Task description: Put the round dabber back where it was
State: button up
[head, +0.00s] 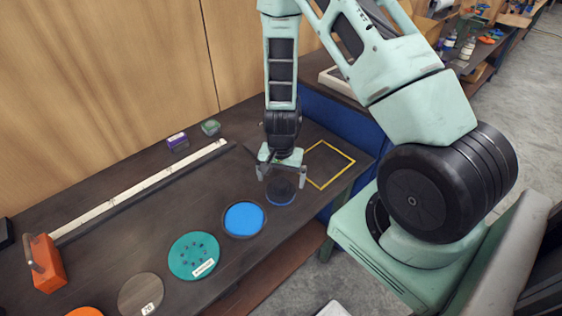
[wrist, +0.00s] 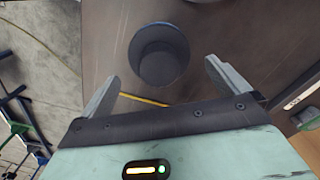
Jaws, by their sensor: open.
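The round dabber (head: 281,192) is a dark grey, short cylinder with a blue lower edge. It stands on the dark bench near the front edge, left of the yellow outlined square. My gripper (head: 281,177) points down over it, with its fingers apart. In the wrist view the dabber (wrist: 160,55) appears from above as a grey round shape, just beyond and between the open fingertips (wrist: 162,71). No finger visibly touches it. A round dish with a blue pad (head: 244,219) lies to its left.
A yellow outlined square (head: 330,164) is on the bench to the right. A teal disc (head: 194,256) and a brown disc (head: 140,294) lie further left. A white strip (head: 145,189), purple box (head: 178,141), green box (head: 211,128) and orange block (head: 47,264) are at the back.

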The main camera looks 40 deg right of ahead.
aim_at(280, 182)
notch_tip(280, 182, up, 8)
jog(key=shift+f+b, duration=0.2)
jog(key=shift+b, duration=0.1)
jog(key=s+a+r+n+y, duration=0.1)
jog(key=s+a+r+n, duration=0.1)
jog(key=a+r+n, duration=0.45)
jog(key=s+a+r+n+y, duration=0.15)
jog(key=a+r, duration=0.25)
jog(key=a, duration=0.6)
jog(key=s+a+r+n+h, duration=0.1)
jog(key=s+a+r+n, duration=0.2)
jog(key=s, duration=0.4)
jog(key=s+a+r+n+h, duration=0.1)
jog(key=s+a+r+n, duration=0.2)
jog(key=s+r+n, duration=0.2)
jog(key=s+n, duration=0.2)
jog(key=shift+s+a+r+n, duration=0.25)
jog(key=shift+s+r+n, duration=0.05)
jog(key=shift+r, duration=0.1)
